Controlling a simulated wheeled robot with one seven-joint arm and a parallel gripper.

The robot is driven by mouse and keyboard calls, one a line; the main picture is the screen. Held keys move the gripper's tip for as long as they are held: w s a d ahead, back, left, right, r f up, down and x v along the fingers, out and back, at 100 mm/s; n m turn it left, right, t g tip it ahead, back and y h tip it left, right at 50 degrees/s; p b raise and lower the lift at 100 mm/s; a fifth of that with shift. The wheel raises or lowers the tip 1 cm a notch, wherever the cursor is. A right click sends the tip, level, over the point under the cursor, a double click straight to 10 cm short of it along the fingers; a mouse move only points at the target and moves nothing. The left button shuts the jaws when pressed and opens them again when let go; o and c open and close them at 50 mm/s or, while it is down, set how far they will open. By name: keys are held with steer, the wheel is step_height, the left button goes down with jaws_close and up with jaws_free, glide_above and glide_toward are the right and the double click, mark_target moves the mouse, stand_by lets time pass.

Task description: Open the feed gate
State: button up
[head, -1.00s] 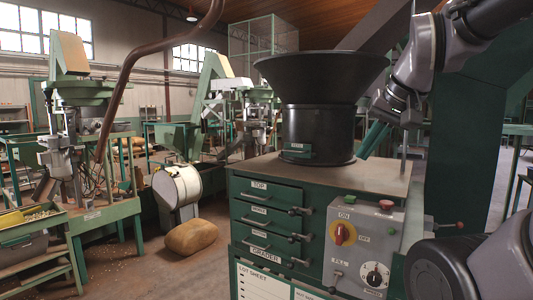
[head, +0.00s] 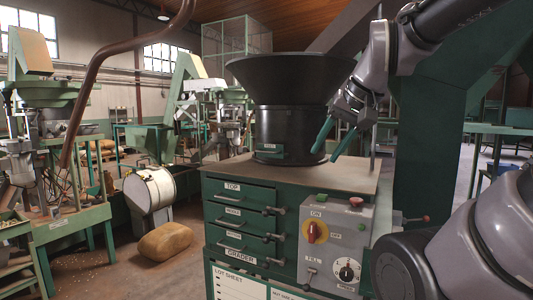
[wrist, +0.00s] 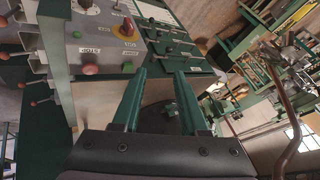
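The black hopper (head: 290,110) has a wide funnel top and stands on the grader cabinet. A small green plate with a label (head: 270,151) sits low on its front; it looks like the feed gate, but I cannot read the label. My gripper (head: 327,156) has two green fingers spread apart with nothing between them. In the head view it points down at the right side of the hopper's base, overlapping it; I cannot tell the depth gap.
The green cabinet (head: 230,212) has labelled drawers with protruding handles on its front. A grey control box (head: 334,235) with a red knob, dial and buttons is at its right. A drum (head: 150,192) and a sack (head: 165,241) stand left. The worktop before the hopper is clear.

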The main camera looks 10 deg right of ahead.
steer(key=w+a+m+g+y, duration=0.1)
steer(key=w+a+m+y, duration=0.1)
steer(key=w+a+y, duration=0.35)
steer(key=m+t, duration=0.7)
steer(key=m, duration=0.4)
glide_toward(266, 152)
steer(key=shift+w+f+y, duration=0.15)
steer(key=shift+f+y, duration=0.1)
steer(key=shift+y, duration=0.1)
steer(key=x, duration=1)
steer(key=shift+w, duration=0.4)
jaws_close()
steer(key=shift+s, duration=0.1)
